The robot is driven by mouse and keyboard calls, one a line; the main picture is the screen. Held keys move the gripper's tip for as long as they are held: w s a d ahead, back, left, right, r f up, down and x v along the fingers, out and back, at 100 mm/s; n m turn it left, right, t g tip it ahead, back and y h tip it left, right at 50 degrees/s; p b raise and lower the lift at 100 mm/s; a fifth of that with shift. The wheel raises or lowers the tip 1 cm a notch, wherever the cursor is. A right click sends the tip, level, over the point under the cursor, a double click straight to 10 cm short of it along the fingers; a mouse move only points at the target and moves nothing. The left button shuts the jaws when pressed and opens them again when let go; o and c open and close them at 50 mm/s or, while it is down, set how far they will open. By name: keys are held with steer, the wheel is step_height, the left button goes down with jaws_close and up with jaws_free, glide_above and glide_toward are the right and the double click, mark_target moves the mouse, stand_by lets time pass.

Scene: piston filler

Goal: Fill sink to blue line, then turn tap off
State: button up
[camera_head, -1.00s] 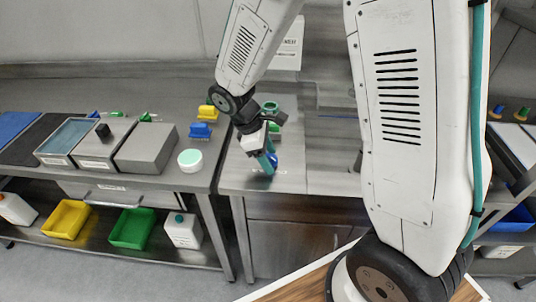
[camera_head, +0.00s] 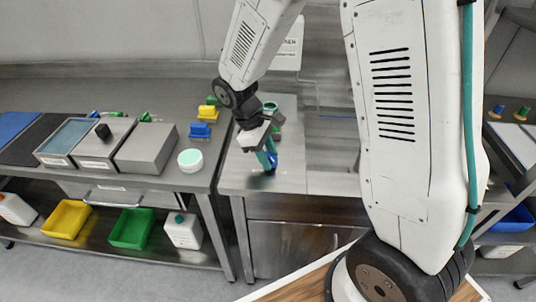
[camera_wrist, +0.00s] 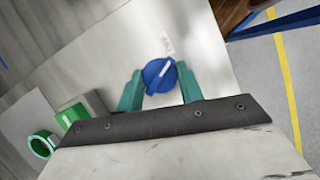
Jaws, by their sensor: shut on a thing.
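A blue round tap knob (camera_wrist: 159,75) with a pale stripe sits on the steel counter, beside a small white label. My gripper (camera_wrist: 160,92) has its two teal fingers on either side of the knob and is shut on it. In the head view my gripper (camera_head: 267,160) points down at the counter's front part, with a bit of the blue knob (camera_head: 272,159) showing. The sink (camera_head: 338,140) lies to the right, mostly hidden behind my arm. A short blue line (camera_head: 337,117) shows at its back. The water level cannot be made out.
A green block (camera_wrist: 75,115) and a green ring (camera_wrist: 42,144) stand near my gripper. Yellow and green bins (camera_head: 131,228) sit below.

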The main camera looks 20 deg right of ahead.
steer(key=m+y, duration=0.1)
steer(key=m, duration=0.2)
steer(key=m+g+y, duration=0.1)
steer(key=m, duration=0.3)
steer(key=shift+w+d+y, duration=0.15)
steer(key=shift+d+y, duration=0.05)
steer(key=shift+y, duration=0.1)
steer(key=m+y, duration=0.1)
steer(key=m, duration=0.3)
steer(key=shift+d, duration=0.1)
steer(key=shift+m+y, duration=0.9)
steer(key=shift+m, duration=1)
steer(key=o, duration=1)
steer(key=shift+d+r, duration=0.1)
steer(key=v, duration=0.7)
steer(key=shift+r, duration=0.3)
